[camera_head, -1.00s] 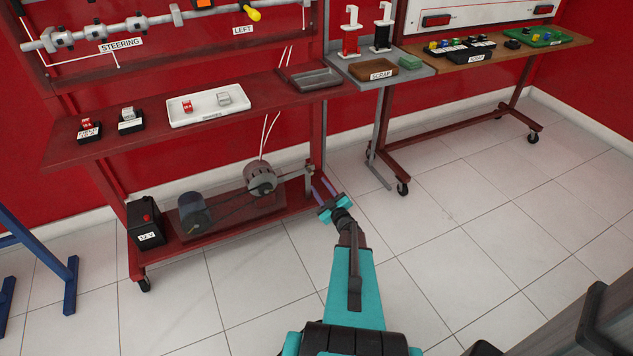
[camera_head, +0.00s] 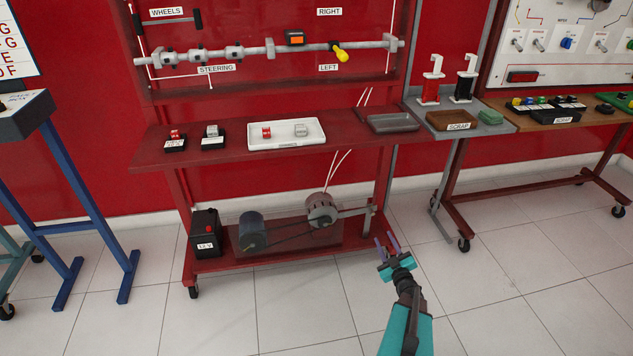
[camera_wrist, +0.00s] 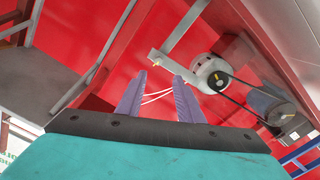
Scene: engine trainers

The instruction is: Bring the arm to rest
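My gripper (camera_head: 386,246) is at the end of my teal arm, low in front of the right end of the red bench in the head view. Its two purple fingers stand apart with nothing between them. They also show in the wrist view (camera_wrist: 155,98), spread, with the red wall and white cables behind. The gripper appears clear of the bench, though its exact distance from the lower shelf is hard to judge.
The red bench (camera_head: 230,152) carries a white tray (camera_head: 285,146) and a grey tray (camera_head: 393,123). Its lower shelf holds a black battery (camera_head: 205,234), a dark motor (camera_head: 252,231) and an alternator (camera_head: 321,210). A blue stand (camera_head: 85,205) is at left. Tiled floor (camera_head: 500,300) is open in front.

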